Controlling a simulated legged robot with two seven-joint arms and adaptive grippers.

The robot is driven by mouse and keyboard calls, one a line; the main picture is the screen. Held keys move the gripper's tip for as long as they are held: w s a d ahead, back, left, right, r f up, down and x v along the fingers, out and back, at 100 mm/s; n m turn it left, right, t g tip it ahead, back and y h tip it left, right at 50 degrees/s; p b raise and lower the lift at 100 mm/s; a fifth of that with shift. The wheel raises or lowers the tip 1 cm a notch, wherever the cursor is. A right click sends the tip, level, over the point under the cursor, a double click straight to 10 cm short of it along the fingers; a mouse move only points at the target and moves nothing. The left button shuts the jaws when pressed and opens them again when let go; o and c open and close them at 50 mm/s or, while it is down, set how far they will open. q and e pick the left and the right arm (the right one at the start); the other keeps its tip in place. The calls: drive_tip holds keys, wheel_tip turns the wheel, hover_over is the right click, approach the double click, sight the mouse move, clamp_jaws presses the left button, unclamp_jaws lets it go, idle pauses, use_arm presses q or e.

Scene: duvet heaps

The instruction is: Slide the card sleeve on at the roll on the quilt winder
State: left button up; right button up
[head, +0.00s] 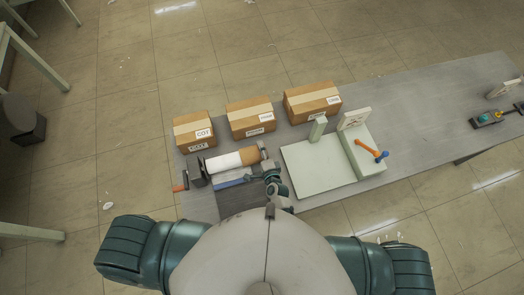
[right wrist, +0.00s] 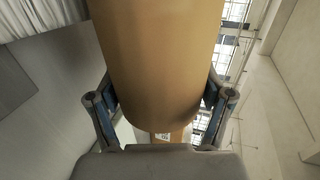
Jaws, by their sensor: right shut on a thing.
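The quilt winder stands at the left end of the grey table, with a dark end plate (head: 196,170) and a red-handled crank (head: 180,187). A white roll (head: 222,162) lies across it. The brown card sleeve (head: 249,156) is in line with the roll at its right end; how far it overlaps the roll is not clear. My right gripper (head: 262,172) is at the near side of the sleeve. In the right wrist view the sleeve (right wrist: 158,60) fills the space between the fingers of my right gripper (right wrist: 160,105), which are shut on it. My left gripper is out of view.
Three cardboard boxes (head: 194,131), (head: 251,117), (head: 312,101) stand behind the winder. A pale board machine (head: 310,178) with an orange and blue handle (head: 370,150) is to the right. A small device (head: 490,118) lies farther right. The table between these is clear.

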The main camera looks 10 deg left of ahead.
sight(255, 153)
drive_tip(key=shift+s+a, duration=0.3)
drive_tip(key=shift+a, duration=0.45)
drive_tip(key=shift+s+a, duration=0.25)
drive_tip(key=shift+a, duration=0.45)
